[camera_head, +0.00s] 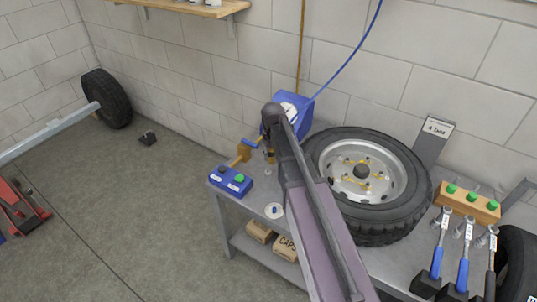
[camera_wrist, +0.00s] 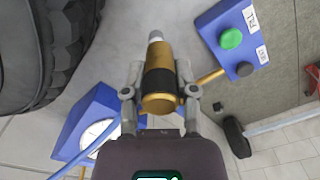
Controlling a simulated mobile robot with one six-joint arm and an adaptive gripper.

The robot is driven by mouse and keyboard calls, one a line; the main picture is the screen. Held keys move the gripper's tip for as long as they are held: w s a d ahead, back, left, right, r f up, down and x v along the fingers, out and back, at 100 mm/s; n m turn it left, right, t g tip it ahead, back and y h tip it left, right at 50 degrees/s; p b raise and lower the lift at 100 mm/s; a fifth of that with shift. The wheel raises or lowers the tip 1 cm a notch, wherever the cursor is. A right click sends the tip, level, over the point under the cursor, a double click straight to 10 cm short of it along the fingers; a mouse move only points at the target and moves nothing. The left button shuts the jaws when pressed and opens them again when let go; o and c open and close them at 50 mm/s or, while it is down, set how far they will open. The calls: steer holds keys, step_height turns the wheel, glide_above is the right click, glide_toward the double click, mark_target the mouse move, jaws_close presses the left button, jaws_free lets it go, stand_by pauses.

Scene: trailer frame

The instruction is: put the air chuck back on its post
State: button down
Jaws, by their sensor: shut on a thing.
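My gripper (camera_wrist: 159,78) is shut on the air chuck (camera_wrist: 158,58), a brass cylinder with a black band and a grey tip. In the wrist view the tip points away from the palm. In the head view my arm mostly hides the gripper, and only a little brass shows beside it. A brown-gold rod (camera_wrist: 209,77) shows just right of the gripper in the wrist view; in the head view a brown post-like piece (camera_head: 243,153) stands left of the gripper. I cannot tell whether the chuck touches it.
A blue button box (camera_head: 231,181) with a green button sits at the bench's left corner. A blue gauge box (camera_head: 303,106) with a blue hose (camera_head: 349,60) stands behind my arm. A wheel (camera_head: 400,205) lies to the right.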

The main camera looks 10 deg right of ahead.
steer(key=w+f+b, duration=0.2)
steer(key=w+f, duration=0.1)
steer(key=w, duration=0.3)
steer(key=shift+m, duration=0.4)
steer(key=shift+f, duration=0.1)
steer(key=shift+f+b, duration=2.55)
steer(key=shift+b, duration=0.15)
steer(key=shift+f+b, duration=1.6)
steer(key=shift+c, duration=1.6)
jaws_free()
steer(key=o, duration=0.3)
steer(key=shift+a, duration=0.1)
